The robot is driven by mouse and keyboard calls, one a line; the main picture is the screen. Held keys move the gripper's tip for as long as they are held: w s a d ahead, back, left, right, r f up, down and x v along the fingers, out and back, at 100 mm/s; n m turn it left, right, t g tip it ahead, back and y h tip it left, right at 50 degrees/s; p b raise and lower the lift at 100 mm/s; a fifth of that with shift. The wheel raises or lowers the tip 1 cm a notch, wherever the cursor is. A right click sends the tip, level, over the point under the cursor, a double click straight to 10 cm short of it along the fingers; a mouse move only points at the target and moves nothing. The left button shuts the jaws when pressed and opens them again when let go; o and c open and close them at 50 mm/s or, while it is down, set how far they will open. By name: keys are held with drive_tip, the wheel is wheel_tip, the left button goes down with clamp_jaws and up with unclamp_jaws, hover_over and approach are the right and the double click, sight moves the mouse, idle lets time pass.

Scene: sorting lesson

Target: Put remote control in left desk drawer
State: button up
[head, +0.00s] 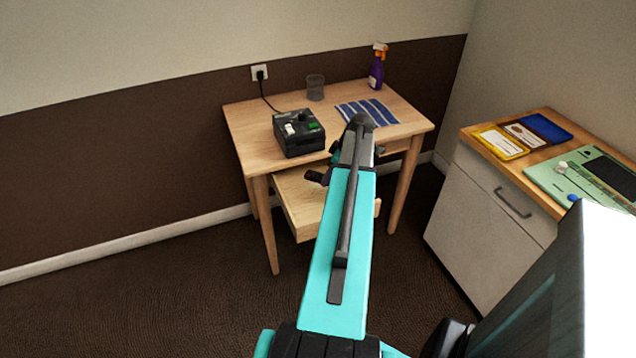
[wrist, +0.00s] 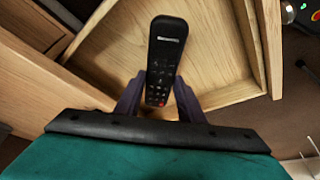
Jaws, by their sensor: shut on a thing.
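The black remote control (wrist: 166,58) is between the two dark fingers of my gripper (wrist: 158,92) in the wrist view, its button face towards the camera. My gripper is shut on it. Behind the remote is the pale wooden floor of the open left desk drawer (wrist: 217,62); I cannot tell how far above it the remote is. In the head view, the left drawer (head: 299,200) is pulled out from under the wooden desk (head: 247,110). My arm covers part of the drawer's right side, and I cannot make out the remote there.
On the desk are a black device (head: 298,133) with a cable to the wall socket, a mesh cup (head: 315,87), a striped blue cloth (head: 368,112) and a purple spray bottle (head: 377,70). A grey cabinet (head: 480,205) stands to the right. The drawer floor looks clear.

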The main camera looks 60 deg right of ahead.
sight(321, 176)
drive_tip(key=shift+f, duration=2.1)
drive_tip(key=w, duration=0.1)
drive_tip(key=w+p, duration=0.1)
drive_tip(key=w, duration=0.1)
drive_tip(key=shift+w+a+r+p, duration=0.15)
drive_tip(key=shift+w+a+p, duration=0.1)
drive_tip(key=shift+w+p, duration=0.1)
drive_tip(key=shift+w+f, duration=0.2)
drive_tip(key=shift+f, duration=0.5)
drive_tip(key=shift+f, duration=0.2)
drive_tip(key=o, duration=1.1)
